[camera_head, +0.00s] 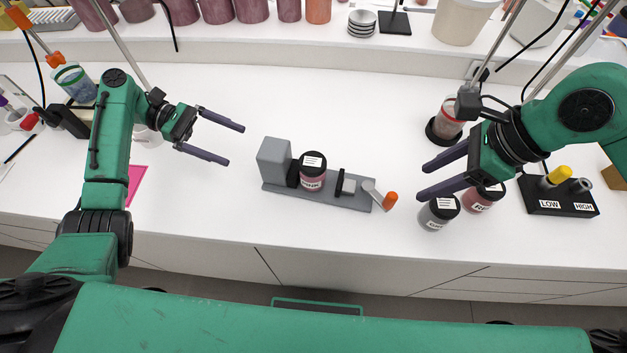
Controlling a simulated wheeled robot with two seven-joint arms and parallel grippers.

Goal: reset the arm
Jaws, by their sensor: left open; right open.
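My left gripper (236,143) is open and empty above the white counter on the left, pointing right. My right gripper (422,181) is open and empty on the right, pointing left, near the jars there. A black-lidded jar with pink contents (312,177) stands in a grey clamp fixture (275,158) at the middle, apart from both grippers. A grey jar with a black lid (437,213) stands just below my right gripper in the picture. A dark red jar (482,199) beside it is partly hidden by that gripper.
An orange-tipped lever (389,201) is at the fixture's right end. A black holder marked LOW and HIGH (558,207) stands at the right. A jar on a black base (447,127) stands behind my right gripper. A pink sheet (136,183) lies left. The counter's middle back is clear.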

